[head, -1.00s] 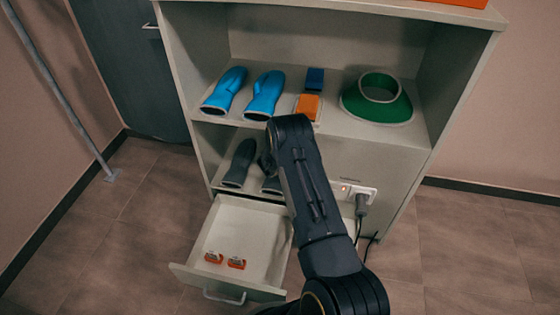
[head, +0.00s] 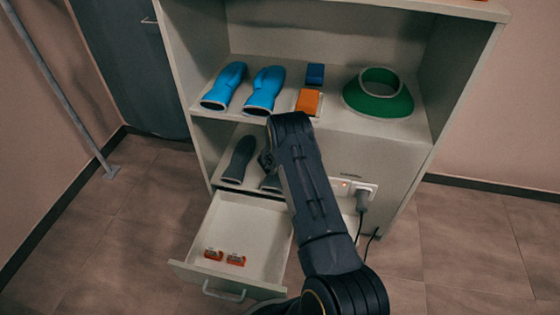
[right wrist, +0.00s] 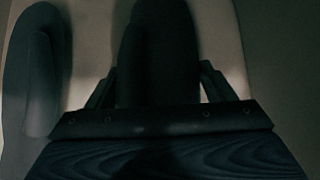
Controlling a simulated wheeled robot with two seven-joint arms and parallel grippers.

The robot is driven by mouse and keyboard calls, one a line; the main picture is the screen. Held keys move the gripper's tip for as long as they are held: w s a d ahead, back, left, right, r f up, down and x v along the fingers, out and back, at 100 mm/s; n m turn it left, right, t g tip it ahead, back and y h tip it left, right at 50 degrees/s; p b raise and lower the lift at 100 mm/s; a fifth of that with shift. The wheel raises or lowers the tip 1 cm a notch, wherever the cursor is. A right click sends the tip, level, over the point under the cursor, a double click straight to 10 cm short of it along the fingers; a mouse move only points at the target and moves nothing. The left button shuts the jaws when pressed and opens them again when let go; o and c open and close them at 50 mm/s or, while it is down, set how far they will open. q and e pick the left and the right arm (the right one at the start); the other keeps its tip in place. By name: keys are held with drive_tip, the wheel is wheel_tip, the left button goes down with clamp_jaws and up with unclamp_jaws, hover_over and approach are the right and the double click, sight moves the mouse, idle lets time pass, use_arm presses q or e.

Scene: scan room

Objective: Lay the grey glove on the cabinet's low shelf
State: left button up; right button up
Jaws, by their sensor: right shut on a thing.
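Two grey gloves lie on the low shelf (head: 226,183) of the cabinet. The left grey glove (head: 240,160) lies free and also shows at the left edge of the right wrist view (right wrist: 36,70). The other grey glove (head: 270,183) is mostly hidden behind my right arm in the head view. In the right wrist view this grey glove (right wrist: 159,50) is between the fingers of my right gripper (right wrist: 158,88), which is shut on it. Whether it touches the shelf is hard to tell. My left gripper is out of view.
The upper shelf (head: 330,118) holds blue mitts (head: 264,90), an orange box (head: 308,102), a blue box (head: 315,74) and a green collar (head: 378,98). Below, an open drawer (head: 250,235) with small orange packs (head: 236,260) juts out. A plugged socket (head: 362,188) is right of my arm.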

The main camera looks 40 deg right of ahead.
drive_tip(key=o, duration=1.4)
drive_tip(key=p+v, duration=0.2)
drive_tip(key=v, duration=0.5)
drive_tip(key=shift+s+a+r, duration=0.15)
drive_tip(key=shift+a+r, duration=0.05)
drive_tip(key=shift+r, duration=0.05)
